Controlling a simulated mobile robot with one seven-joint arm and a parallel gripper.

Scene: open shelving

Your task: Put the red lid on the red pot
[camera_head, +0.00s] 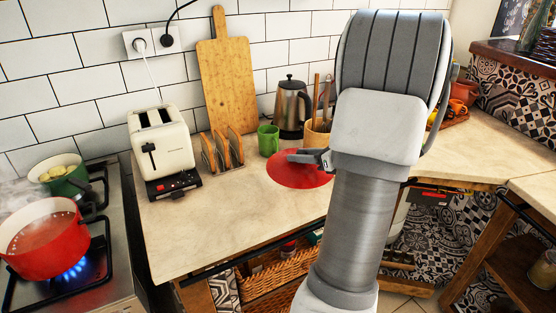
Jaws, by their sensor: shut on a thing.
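The red pot (44,243) sits on the stove at the left, over a lit blue flame. It has no lid on it and its inside shows reddish and hazy. The red lid (297,174) is over the counter, right of the toaster. My gripper (308,158) is shut on the red lid, at its top right. My arm hides part of the lid's right side. I cannot tell whether the lid touches the counter or is slightly above it.
A green pot (60,178) is behind the red pot. The front counter (215,228) is clear.

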